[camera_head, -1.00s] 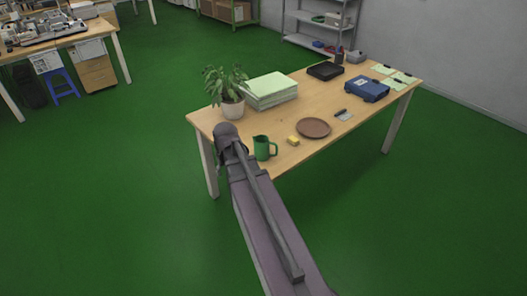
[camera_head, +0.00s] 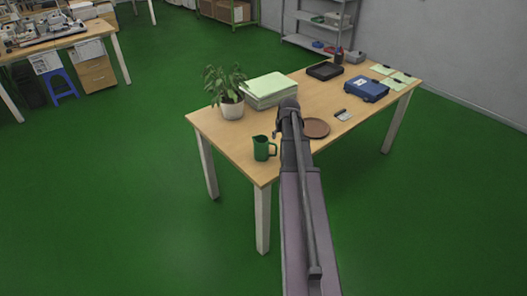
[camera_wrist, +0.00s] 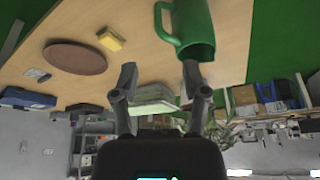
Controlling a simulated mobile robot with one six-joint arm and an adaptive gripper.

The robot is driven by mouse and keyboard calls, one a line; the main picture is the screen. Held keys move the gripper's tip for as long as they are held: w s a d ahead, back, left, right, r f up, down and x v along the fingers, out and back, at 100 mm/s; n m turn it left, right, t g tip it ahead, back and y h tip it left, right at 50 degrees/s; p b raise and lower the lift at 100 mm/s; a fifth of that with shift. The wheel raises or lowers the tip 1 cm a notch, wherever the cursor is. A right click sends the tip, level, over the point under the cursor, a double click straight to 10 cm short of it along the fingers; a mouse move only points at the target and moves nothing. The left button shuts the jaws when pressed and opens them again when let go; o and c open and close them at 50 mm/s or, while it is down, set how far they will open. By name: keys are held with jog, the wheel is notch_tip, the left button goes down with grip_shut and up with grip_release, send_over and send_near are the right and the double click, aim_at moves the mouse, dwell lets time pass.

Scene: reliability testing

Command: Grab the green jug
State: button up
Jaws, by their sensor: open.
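The green jug (camera_head: 261,148) stands upright on the near left part of the wooden table (camera_head: 222,136), its handle on the right. In the wrist view, which is upside down, the jug (camera_wrist: 196,30) is at the top, right of centre, with its handle on its left side. My gripper (camera_wrist: 159,72) is open and empty, fingers apart. Its right finger overlaps the jug's edge in the picture; I cannot tell whether they touch. In the head view my arm reaches over the table to the right of the jug, and the fingers are mostly hidden.
A brown plate (camera_head: 317,128) and a yellow block (camera_wrist: 110,39) lie near the jug. A potted plant (camera_head: 230,90) and a paper stack (camera_head: 270,90) stand behind it. A blue case (camera_head: 367,89) and a black tray (camera_head: 325,70) are farther back. The table's front left corner is clear.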

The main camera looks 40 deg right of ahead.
jog(key=shift+f, duration=0.1)
jog(key=b, duration=0.8)
send_over(276, 153)
jog(key=s, duration=0.1)
jog(key=f, duration=0.7)
jog(key=shift+a+f, duration=0.25)
jog(key=shift+f, duration=0.15)
jog(key=shift+f, duration=0.1)
jog(key=shift+b+x, duration=2.4)
jog(key=shift+x, duration=0.1)
jog(key=shift+s+d, duration=0.15)
jog(key=shift+s, duration=0.05)
grip_shut()
